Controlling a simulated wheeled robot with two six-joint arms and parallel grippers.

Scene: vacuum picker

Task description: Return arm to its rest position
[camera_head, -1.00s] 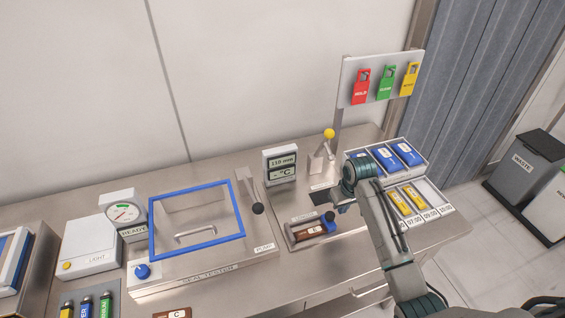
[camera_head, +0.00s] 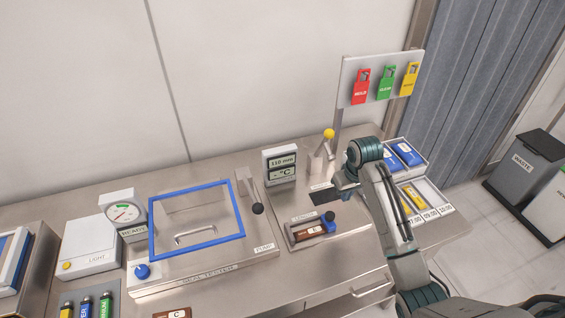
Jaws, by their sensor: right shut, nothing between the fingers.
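My right arm comes in from the lower right, and its gripper (camera_head: 326,196) is shut and empty. The gripper looks apart from that item. My arm hides part of the blue packs and the yellow items on the right. My left gripper is not in view.
A seal tester with a blue-framed lid (camera_head: 197,219) and a black-knobbed lever (camera_head: 257,208) stands left of the tray. A display (camera_head: 280,166) and a yellow-knobbed lever (camera_head: 328,134) stand behind. A tag board (camera_head: 348,80) rises behind my arm. A waste bin (camera_head: 525,170) stands right.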

